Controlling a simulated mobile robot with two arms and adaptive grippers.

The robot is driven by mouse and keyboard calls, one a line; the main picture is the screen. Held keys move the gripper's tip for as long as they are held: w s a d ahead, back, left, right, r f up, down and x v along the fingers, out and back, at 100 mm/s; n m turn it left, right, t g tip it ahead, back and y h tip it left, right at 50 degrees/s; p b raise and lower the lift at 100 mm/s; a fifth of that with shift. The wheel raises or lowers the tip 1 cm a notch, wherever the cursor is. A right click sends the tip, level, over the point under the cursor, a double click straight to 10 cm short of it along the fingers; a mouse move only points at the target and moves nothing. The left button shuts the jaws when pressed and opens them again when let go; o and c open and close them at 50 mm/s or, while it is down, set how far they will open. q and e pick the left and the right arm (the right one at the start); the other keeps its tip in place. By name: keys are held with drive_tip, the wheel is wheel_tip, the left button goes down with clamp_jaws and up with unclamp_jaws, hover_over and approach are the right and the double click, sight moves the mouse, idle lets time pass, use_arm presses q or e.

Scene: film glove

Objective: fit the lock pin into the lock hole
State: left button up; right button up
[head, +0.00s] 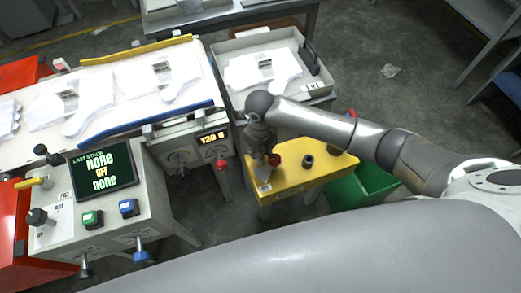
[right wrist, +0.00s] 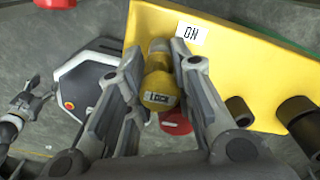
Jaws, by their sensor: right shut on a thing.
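My right gripper (head: 265,163) is over the yellow stand, pointing down. In the right wrist view (right wrist: 171,55) its fingers are shut on a yellow pin with a small label, which I take as the lock pin (right wrist: 159,90). Two dark round sockets or posts (right wrist: 240,110) (right wrist: 297,112) are on the yellow stand (right wrist: 235,70), to the right of the pin; one shows in the head view (head: 308,161). I cannot tell which opening is the lock hole. A dark jointed shape at the wrist view's left edge may be my left gripper (right wrist: 30,102); its jaws are unclear.
A red knob-like thing (right wrist: 176,122) shows behind the pin. A control panel with a screen (head: 103,170) is at left, and a grey tray with white gloves (head: 225,75) is behind.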

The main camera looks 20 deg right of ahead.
drive_tip(key=shift+f, duration=0.2)
drive_tip(key=o, duration=0.9)
